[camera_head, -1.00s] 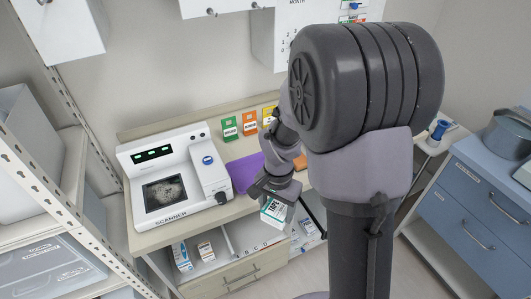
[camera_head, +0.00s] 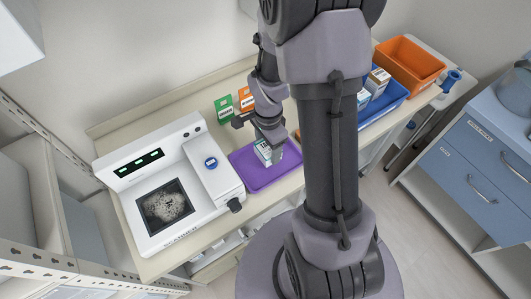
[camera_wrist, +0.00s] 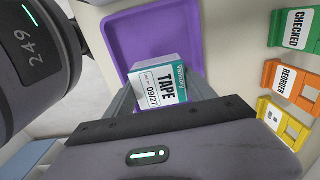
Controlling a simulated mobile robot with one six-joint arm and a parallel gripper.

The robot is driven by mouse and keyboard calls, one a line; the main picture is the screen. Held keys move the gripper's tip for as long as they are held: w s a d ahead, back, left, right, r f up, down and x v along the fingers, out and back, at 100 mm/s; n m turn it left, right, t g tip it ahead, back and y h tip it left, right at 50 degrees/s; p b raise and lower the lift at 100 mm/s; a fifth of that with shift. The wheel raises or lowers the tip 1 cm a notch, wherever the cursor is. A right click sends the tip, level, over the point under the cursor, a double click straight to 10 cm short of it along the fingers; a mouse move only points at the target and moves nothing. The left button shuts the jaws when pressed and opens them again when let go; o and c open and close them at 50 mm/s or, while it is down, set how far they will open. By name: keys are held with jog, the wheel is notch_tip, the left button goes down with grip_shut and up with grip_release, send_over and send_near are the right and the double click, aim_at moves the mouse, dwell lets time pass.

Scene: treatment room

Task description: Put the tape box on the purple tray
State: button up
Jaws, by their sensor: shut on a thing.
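The tape box (camera_head: 264,152) is white and teal, with "TAPE" on its label. It also shows in the wrist view (camera_wrist: 163,84), between the fingers. My gripper (camera_head: 271,150) is shut on it and holds it over the purple tray (camera_head: 247,179). The tray is flat with a raised rim and shows no other thing on it; in the wrist view (camera_wrist: 127,28) it lies behind the box. I cannot tell whether the box touches the tray floor.
A white scanner (camera_head: 215,178) stands close on the tray's left. Green (camera_head: 226,109) and orange (camera_head: 246,98) cards stand behind the tray. To the right are a blue bin (camera_head: 388,100) with boxes and an orange bin (camera_head: 408,62).

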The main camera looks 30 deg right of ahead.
aim_at(267, 154)
jog(key=shift+f+b, duration=0.6)
jog(key=shift+f, duration=1.35)
jog(key=o, duration=1.5)
jog(key=shift+c, duration=0.2)
notch_tip(267, 154, up, 12)
jog(key=p, duration=0.4)
jog(key=s+a+r+n+t, duration=0.2)
jog(key=s+a+r+n, duration=0.1)
jog(key=r, duration=0.4)
jog(key=s+a+r+n+t+y, duration=0.1)
jog(key=s+a+r+n+t, duration=0.1)
jog(key=s+a+r+n, duration=0.2)
jog(key=s+a+r+n+t+y, duration=0.1)
jog(key=s+a+r+n, duration=0.3)
jog(key=r, duration=0.5)
jog(key=a+n, duration=0.2)
jog(key=a, duration=0.1)
jog(key=shift+s+a+r+t, duration=0.15)
jog(key=shift+a+r+t, duration=0.15)
jog(key=shift+r+t, duration=0.1)
